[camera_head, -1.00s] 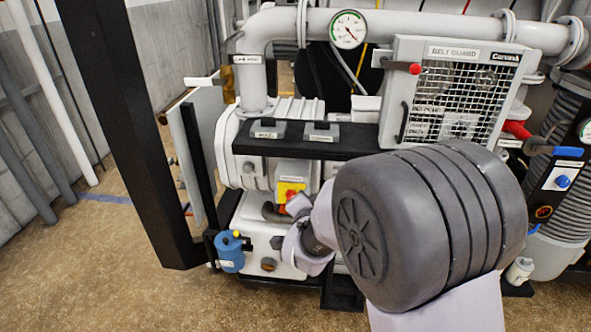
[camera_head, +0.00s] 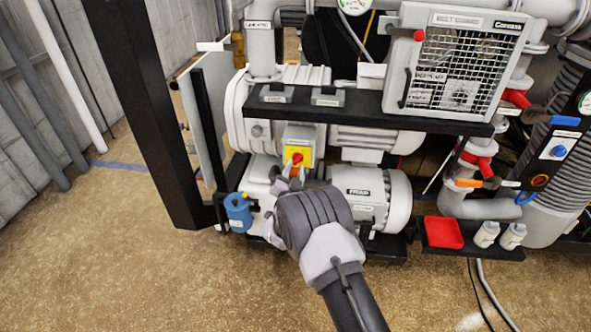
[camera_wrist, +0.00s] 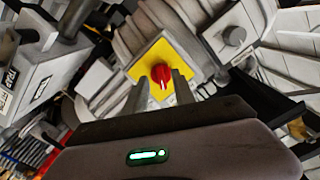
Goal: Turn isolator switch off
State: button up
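The isolator switch is a red rotary knob on a yellow plate (camera_head: 303,152), fixed to the front of the grey pump. In the wrist view the red knob (camera_wrist: 162,77) sits in the middle of the yellow plate (camera_wrist: 178,52) and shows a pale pointer mark. My gripper (camera_wrist: 157,84) has its two fingers apart, one on each side of the knob's lower part. Whether the fingers touch the knob cannot be told. In the head view my gripper (camera_head: 290,178) is just below the plate, and my wrist hides part of the pump behind it.
A black shelf (camera_head: 360,112) juts out above the switch. A blue canister (camera_head: 237,212) stands at lower left, beside a black post (camera_head: 150,110). A motor (camera_head: 365,190) is right of my gripper. A red tray (camera_head: 443,233) lies at right. The front floor is clear.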

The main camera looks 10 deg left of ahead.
jog(key=shift+w, duration=1.05)
grip_shut()
jog(key=shift+n+b, duration=0.3)
jog(key=shift+b, duration=0.1)
jog(key=shift+d+n+b, duration=0.15)
jog(key=shift+n+b, duration=1.2)
jog(key=shift+n, duration=1.45)
jog(key=shift+d+n+b, duration=0.15)
jog(key=shift+n+b, duration=1.15)
jog(key=shift+n, duration=1.5)
